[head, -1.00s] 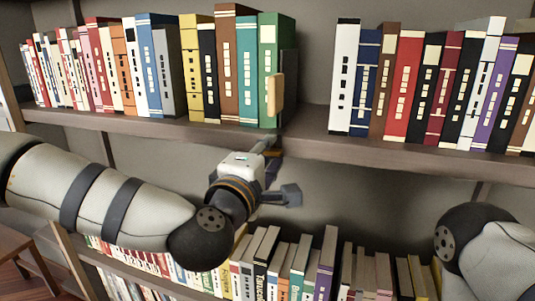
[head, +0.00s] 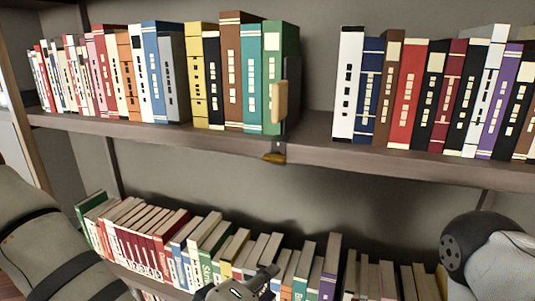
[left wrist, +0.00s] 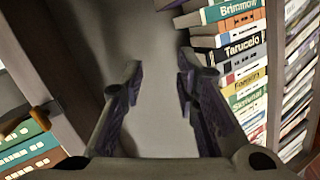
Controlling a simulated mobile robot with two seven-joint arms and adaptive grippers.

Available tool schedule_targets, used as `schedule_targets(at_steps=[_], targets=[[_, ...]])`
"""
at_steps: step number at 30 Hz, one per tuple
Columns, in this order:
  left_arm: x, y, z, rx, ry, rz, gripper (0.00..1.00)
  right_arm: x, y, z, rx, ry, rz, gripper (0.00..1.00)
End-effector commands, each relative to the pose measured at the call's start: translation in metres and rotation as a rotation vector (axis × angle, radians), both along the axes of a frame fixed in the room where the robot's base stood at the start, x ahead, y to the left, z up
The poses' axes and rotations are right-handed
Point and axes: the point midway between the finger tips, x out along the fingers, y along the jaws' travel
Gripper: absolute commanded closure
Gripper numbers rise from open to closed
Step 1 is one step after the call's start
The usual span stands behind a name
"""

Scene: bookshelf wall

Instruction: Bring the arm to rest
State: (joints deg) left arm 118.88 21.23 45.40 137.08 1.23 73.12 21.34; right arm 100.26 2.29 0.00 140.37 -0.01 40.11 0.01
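My left arm (head: 45,245) comes in low from the left in the head view. My left gripper (head: 262,284) shows only in part at the bottom edge, in front of the lower row of books. In the left wrist view my left gripper (left wrist: 160,85) has its two fingers apart with nothing between them. It points at the bare shelf back, clear of the books. A part of my right arm (head: 485,255) shows at the lower right of the head view. My right gripper is out of view.
The upper shelf (head: 330,150) holds two groups of books with a gap between them. A wooden-handled bookend (head: 280,102) stands beside the green book (head: 272,60). A brass-coloured piece (head: 274,157) is on the shelf's front edge. The lower books (head: 160,235) are close to my left gripper.

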Motion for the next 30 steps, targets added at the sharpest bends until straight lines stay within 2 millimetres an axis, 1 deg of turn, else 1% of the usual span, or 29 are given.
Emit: schedule_targets(at_steps=[1,2,3,5,6,8,9,10,12,15,18,21,30], targets=[[-0.023,0.005,-0.043,0.095,0.081,-0.064,0.72,0.0,0.0,0.0,0.0,0.001,0.0,0.6],[-0.039,0.01,-0.068,0.156,0.131,-0.109,0.72,0.0,0.0,0.0,0.0,0.001,0.0,0.6],[-0.062,0.019,-0.1,0.235,0.199,-0.168,0.72,0.0,0.0,0.0,0.0,0.001,0.0,0.6],[-0.1,0.036,-0.143,0.348,0.304,-0.263,0.72,0.0,0.0,0.0,0.0,0.0,0.0,0.6],[-0.127,0.052,-0.169,0.422,0.375,-0.328,0.72,0.0,0.0,0.0,0.0,0.0,0.0,0.6],[-0.169,0.078,-0.201,0.528,0.483,-0.428,0.72,0.0,0.0,0.0,0.0,0.0,0.0,0.6],[-0.197,0.098,-0.218,0.593,0.553,-0.493,0.72,0.0,0.0,0.0,0.0,0.0,0.0,0.6],[-0.217,0.113,-0.227,0.636,0.603,-0.54,0.72,0.0,0.0,0.0,0.0,0.0,0.0,0.6],[-0.258,0.146,-0.242,0.726,0.71,-0.639,0.72,0.0,0.0,0.0,0.0,0.0,0.0,0.6],[-0.299,0.184,-0.25,0.812,0.826,-0.743,0.72,0.0,0.0,0.0,0.0,0.0,0.0,0.6],[-0.318,0.205,-0.25,0.855,0.884,-0.796,0.72,0.0,0.0,0.0,0.0,0.0,0.0,0.6],[-0.323,0.21,-0.25,0.865,0.901,-0.81,0.72,0.0,0.0,0.0,0.0,0.0,0.0,0.6],[-0.322,0.209,-0.25,0.863,0.897,-0.806,0.72,0.0,0.0,0.0,0.0,0.0,0.0,0.6]])
